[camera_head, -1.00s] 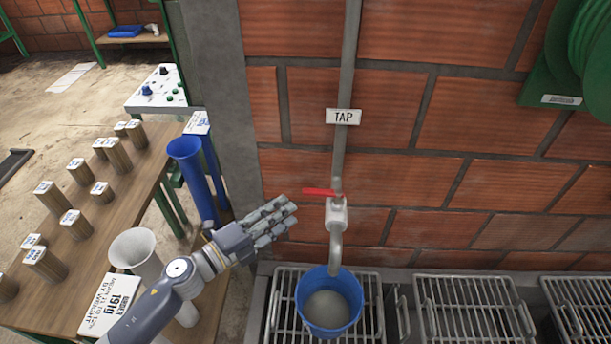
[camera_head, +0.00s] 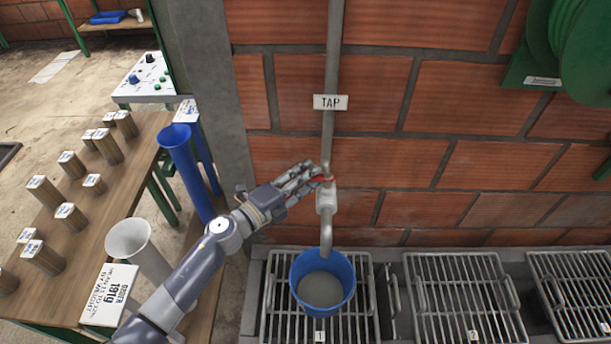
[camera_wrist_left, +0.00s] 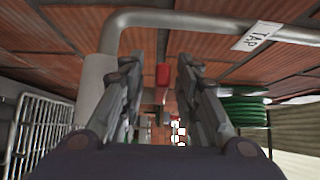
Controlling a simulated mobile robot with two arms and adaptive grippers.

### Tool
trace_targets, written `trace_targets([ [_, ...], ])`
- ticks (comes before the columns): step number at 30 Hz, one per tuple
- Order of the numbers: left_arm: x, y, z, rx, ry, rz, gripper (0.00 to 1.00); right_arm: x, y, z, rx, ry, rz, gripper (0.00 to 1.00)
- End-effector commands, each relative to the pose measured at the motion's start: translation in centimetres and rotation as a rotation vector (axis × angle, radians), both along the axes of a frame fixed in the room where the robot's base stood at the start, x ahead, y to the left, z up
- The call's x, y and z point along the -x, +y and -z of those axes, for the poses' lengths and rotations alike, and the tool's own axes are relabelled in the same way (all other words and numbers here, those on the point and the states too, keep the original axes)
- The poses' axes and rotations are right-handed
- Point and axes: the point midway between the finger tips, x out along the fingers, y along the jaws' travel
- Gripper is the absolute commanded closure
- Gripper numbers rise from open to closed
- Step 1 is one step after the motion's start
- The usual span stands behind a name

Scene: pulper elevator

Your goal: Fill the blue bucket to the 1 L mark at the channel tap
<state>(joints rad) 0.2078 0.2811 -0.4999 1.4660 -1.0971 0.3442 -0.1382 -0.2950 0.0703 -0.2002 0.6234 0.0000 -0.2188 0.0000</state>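The blue bucket (camera_head: 343,291) stands upright on a metal grate directly under the spout of the tap (camera_head: 327,215). Its inside looks grey at the bottom; I cannot tell the water level, and no 1 L mark shows. The tap's red lever (camera_head: 322,178) is partly hidden by my left gripper (camera_head: 308,178), which reaches it from the left. In the left wrist view the red lever (camera_wrist_left: 162,75) shows between the two spread fingers, with gaps on both sides. No stream shows clearly below the spout. My right gripper is not in view.
A TAP sign (camera_head: 330,102) hangs on the pipe against the brick wall. More grates (camera_head: 462,300) lie to the right. A green hose reel (camera_head: 560,50) is upper right.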

Motion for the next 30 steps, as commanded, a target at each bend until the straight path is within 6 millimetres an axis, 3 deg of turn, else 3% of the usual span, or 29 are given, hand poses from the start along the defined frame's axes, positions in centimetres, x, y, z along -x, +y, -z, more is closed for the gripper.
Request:
trace_targets([
  [1, 0.0, 0.0, 0.0, 0.000, 0.000, 0.000, 0.79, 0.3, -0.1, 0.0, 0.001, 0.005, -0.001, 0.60],
  [4, 0.0, 0.0, 0.0, 0.000, 0.000, 0.000, 1.00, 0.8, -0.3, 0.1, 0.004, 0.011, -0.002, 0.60],
  [17, 0.4, -0.1, 0.0, 0.003, 0.003, -0.041, 1.00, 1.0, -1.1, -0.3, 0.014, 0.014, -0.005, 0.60],
  [24, 1.2, -0.2, 0.0, 0.006, 0.005, -0.179, 1.00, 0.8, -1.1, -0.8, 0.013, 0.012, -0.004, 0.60],
  [30, 1.8, -0.4, 0.2, 0.007, 0.004, -0.316, 1.00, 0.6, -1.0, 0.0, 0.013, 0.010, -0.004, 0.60],
])
